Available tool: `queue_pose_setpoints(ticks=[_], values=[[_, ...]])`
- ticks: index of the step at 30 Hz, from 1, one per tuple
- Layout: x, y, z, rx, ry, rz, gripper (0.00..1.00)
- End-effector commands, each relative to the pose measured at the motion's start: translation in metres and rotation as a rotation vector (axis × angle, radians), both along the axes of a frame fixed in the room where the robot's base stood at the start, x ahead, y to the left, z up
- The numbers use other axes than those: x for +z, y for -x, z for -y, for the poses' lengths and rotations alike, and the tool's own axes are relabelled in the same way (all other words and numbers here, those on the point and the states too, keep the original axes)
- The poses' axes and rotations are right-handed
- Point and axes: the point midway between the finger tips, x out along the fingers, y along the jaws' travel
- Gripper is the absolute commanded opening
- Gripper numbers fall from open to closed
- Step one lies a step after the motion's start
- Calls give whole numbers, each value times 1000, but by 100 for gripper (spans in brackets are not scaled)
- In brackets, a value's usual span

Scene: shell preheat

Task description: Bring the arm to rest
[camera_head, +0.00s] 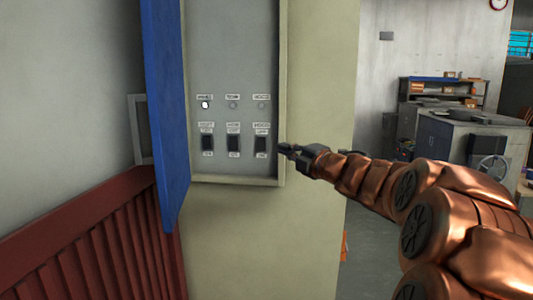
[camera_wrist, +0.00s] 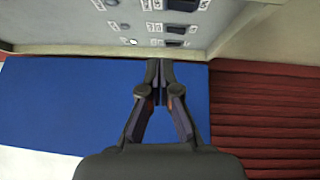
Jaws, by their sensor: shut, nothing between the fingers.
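My gripper (camera_head: 284,148) is at the end of my copper-coloured arm, just in front of the right edge of an open wall cabinet (camera_head: 281,90). In the wrist view my gripper (camera_wrist: 160,66) has its fingertips together with nothing between them. The fingers point at the panel (camera_head: 230,60) inside the cabinet. The panel carries a row of dark switches, left (camera_head: 207,143), middle (camera_head: 233,143) and right (camera_head: 261,143), under small lamps. The left lamp (camera_head: 205,105) is lit white; the other two look grey. The gripper is close to the right switch; I cannot tell if they touch.
The cabinet's blue door (camera_head: 168,110) stands open on the left. A red ribbed panel (camera_head: 95,245) is at lower left. A grey cabinet or machine (camera_head: 460,145) and shelves (camera_head: 440,90) stand far back right. Open floor (camera_head: 375,230) lies right of the cream column.

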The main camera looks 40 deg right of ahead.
Motion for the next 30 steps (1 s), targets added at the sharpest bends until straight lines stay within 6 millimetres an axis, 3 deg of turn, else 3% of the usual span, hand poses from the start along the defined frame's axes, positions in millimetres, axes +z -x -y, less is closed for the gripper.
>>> queue_pose_setpoints(ticks=[10,16,23,30], values=[[-1,-4,-1,-27,-30,-8,0],[-13,-16,-4,-171,-201,-61,0],[-62,-10,-14,-389,-477,-190,0],[-138,27,-48,-614,-752,-384,0]])
